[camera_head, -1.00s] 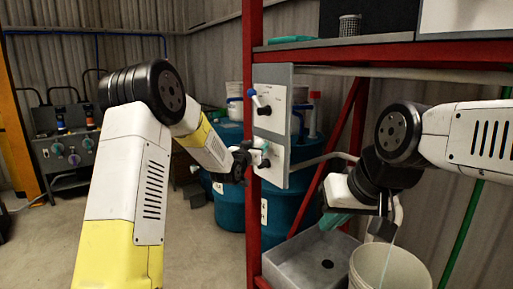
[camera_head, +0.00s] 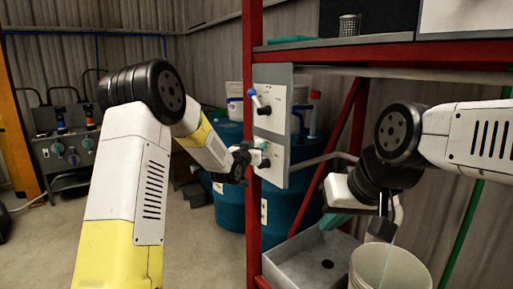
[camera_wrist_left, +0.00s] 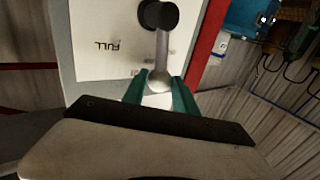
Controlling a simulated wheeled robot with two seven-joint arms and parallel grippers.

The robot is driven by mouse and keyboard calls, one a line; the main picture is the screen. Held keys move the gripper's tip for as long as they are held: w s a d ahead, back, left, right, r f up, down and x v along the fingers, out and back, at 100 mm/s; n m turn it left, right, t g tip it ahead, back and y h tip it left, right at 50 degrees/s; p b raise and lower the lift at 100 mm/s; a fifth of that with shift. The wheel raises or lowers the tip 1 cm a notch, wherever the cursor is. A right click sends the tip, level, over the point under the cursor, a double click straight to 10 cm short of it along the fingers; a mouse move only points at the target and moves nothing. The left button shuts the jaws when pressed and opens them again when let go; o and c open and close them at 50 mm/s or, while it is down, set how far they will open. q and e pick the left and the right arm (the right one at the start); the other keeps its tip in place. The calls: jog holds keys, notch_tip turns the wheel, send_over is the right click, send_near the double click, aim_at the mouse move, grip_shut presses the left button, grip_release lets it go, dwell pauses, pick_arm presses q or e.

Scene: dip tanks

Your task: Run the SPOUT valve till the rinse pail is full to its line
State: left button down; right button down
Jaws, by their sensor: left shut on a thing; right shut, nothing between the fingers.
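A grey valve panel (camera_head: 272,122) on the red post carries an upper blue-handled lever (camera_head: 252,93) and a lower valve. My left gripper (camera_head: 262,156) is at the lower valve. In the left wrist view its teal fingers (camera_wrist_left: 160,92) are shut on the grey valve lever (camera_wrist_left: 162,55), beside a label (camera_wrist_left: 105,60) reading FULL upside down. The white rinse pail (camera_head: 355,262) stands at the lower right, under a dark spout (camera_head: 381,228). A thin pale stream (camera_head: 391,250) runs down into it. The water level and line cannot be made out. My right gripper (camera_head: 335,220) is shut and empty above the basin.
A grey basin (camera_head: 290,268) with a drain sits left of the pail. Red frame posts and a shelf (camera_head: 390,55) with a mesh cup (camera_head: 349,25) surround the panel. Blue tanks (camera_head: 228,205) stand behind. Open floor (camera_head: 205,255) lies at the left.

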pick_arm(q)
jog(key=shift+w+a, duration=0.1)
dwell(0.7)
jog(key=shift+w+a+f+n+g, duration=0.3)
jog(key=shift+w+a+n+g, duration=0.15)
jog(key=shift+w+n+g, duration=0.3)
jog(key=shift+w+a+f+n+g, duration=0.25)
jog(key=shift+w+a+n+g, duration=0.3)
jog(key=shift+n, duration=0.45)
jog(key=shift+w+a+f+n+g, duration=0.35)
jog(key=shift+w+n+g, duration=0.2)
jog(key=shift+n+g, duration=0.25)
jog(key=c, duration=1)
grip_release()
jog(key=shift+r, duration=0.1)
jog(key=v, duration=0.7)
jog(key=shift+s, duration=0.35)
